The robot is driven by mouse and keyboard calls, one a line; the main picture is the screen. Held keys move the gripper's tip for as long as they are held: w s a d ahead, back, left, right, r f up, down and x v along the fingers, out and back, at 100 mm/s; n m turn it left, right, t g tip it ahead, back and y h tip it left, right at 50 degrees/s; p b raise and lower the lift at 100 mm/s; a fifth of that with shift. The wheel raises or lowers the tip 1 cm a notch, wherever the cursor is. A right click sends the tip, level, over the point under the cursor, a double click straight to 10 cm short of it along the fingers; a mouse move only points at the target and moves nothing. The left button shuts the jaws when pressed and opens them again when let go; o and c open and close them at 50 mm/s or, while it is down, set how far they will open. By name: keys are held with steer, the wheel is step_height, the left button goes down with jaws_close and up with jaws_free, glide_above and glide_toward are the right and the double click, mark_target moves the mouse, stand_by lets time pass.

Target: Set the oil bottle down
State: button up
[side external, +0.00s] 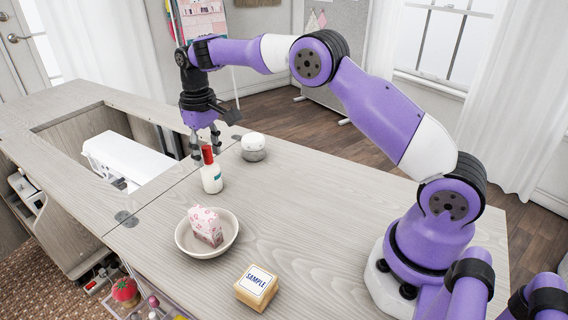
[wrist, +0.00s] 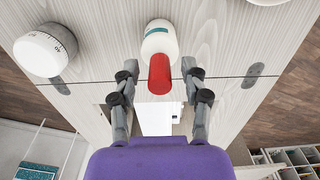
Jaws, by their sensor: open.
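The oil bottle (side external: 211,181), white with a teal-banded label and a red cap, stands upright on the pale wood cabinet top (side external: 300,215). It also shows at the top centre of the wrist view (wrist: 158,40), its red cap pointing toward my gripper. My gripper (side external: 205,150) is just behind the bottle in the side view, fingers pointing down. In the wrist view my gripper (wrist: 160,82) is open, with a fingertip on each side of the red cap and a visible gap at both sides. Nothing is held.
A white dial timer (side external: 253,147) stands close to the right of my gripper. A bowl (side external: 183,240) holding a pink patterned carton (side external: 206,226) and a SAMPLE box (side external: 257,287) are nearer the front. A white sewing machine (side external: 125,155) sits in the cabinet opening to the left.

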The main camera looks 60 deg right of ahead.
step_height(320, 180, up, 8)
steer(key=shift+f, duration=0.2)
steer(key=s+a+r+t, duration=0.1)
steer(key=s+r+t, duration=0.2)
steer(key=s+r, duration=0.6)
steer(key=s+f+t, duration=0.1)
steer(key=s+f, duration=0.2)
steer(key=s, duration=0.4)
steer(key=s+f+t, duration=0.1)
steer(key=s+f, duration=0.3)
steer(key=s, duration=0.4)
steer(key=shift+a+f+t, duration=0.15)
steer(key=shift+a+t, duration=0.1)
steer(key=shift+t, duration=0.05)
